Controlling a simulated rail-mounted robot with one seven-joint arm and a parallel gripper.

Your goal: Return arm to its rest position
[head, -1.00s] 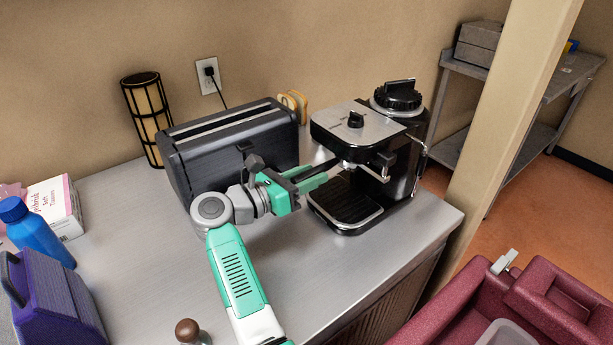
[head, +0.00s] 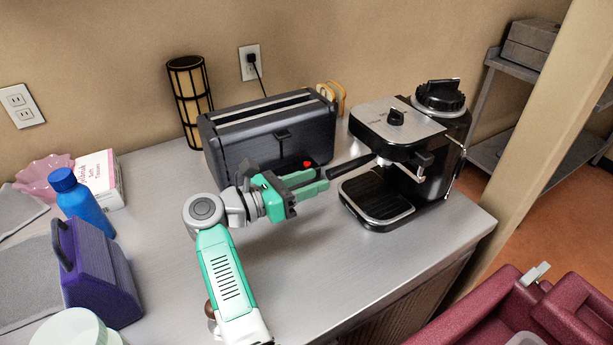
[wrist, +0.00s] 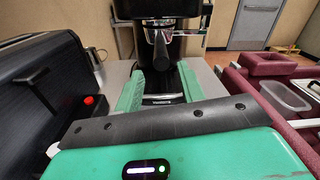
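My arm reaches over the counter from the bottom of the head view. My gripper (head: 318,183) is green, with its two fingers apart and nothing between them. It is in front of the dark toaster (head: 270,140) and left of the black and silver coffee machine (head: 400,135). In the wrist view, the green fingers (wrist: 160,92) point toward the coffee machine (wrist: 158,45), with a gap between them. The portafilter handle (head: 350,167) sticks out of the machine toward the fingertips and appears apart from them.
The toaster is close beside my gripper. A blue bottle (head: 82,203), a purple case (head: 98,270) and a tissue box (head: 101,178) stand at the left. A maroon cart (head: 480,310) is at the lower right. The metal counter (head: 330,270) is clear in front of the coffee machine.

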